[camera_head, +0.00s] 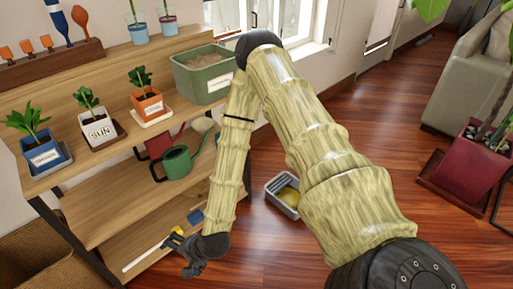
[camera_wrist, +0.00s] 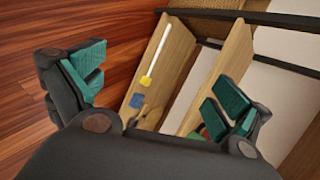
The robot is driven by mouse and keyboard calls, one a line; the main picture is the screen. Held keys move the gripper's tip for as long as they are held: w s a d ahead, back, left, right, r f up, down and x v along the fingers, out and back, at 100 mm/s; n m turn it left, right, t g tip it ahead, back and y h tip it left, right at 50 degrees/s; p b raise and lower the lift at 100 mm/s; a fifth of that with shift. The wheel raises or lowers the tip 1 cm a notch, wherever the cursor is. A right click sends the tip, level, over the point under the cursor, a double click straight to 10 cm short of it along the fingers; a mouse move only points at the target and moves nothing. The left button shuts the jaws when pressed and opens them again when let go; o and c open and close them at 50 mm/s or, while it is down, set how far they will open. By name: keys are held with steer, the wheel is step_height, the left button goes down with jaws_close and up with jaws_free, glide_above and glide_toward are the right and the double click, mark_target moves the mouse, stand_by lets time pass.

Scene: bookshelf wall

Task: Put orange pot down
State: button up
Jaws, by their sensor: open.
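The orange pot (camera_head: 150,105) with a small green plant stands upright on a pale saucer (camera_head: 154,119), on the upper wooden shelf (camera_head: 118,150) in the head view. It is to the right of the white "SUN" pot (camera_head: 99,132). My gripper (camera_head: 192,270) is low in front of the lower shelf, well below and apart from the orange pot. In the wrist view its teal-padded fingers (camera_wrist: 158,88) are spread wide with nothing between them. The orange pot cannot be made out in the wrist view.
A blue pot (camera_head: 42,154), a green planter box (camera_head: 205,72) and a green watering can (camera_head: 178,163) are on the shelves. A white-handled tool (camera_head: 148,252) lies on the lowest shelf. A grey bin (camera_head: 282,193) stands on the floor.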

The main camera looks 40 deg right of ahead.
steer(key=s+d+f+n+g+h, duration=0.2)
steer(key=s+d+n, duration=0.4)
steer(key=s, duration=0.5)
steer(key=s+d+f+n+g+h, duration=0.2)
steer(key=s+d+f+n+g, duration=0.2)
steer(key=s, duration=0.8)
steer(key=d+f+n, duration=0.1)
steer(key=d+n, duration=0.1)
steer(key=n, duration=0.1)
steer(key=shift+d+f+n, duration=0.15)
steer(key=shift+f+n, duration=0.05)
steer(key=shift+n, duration=0.2)
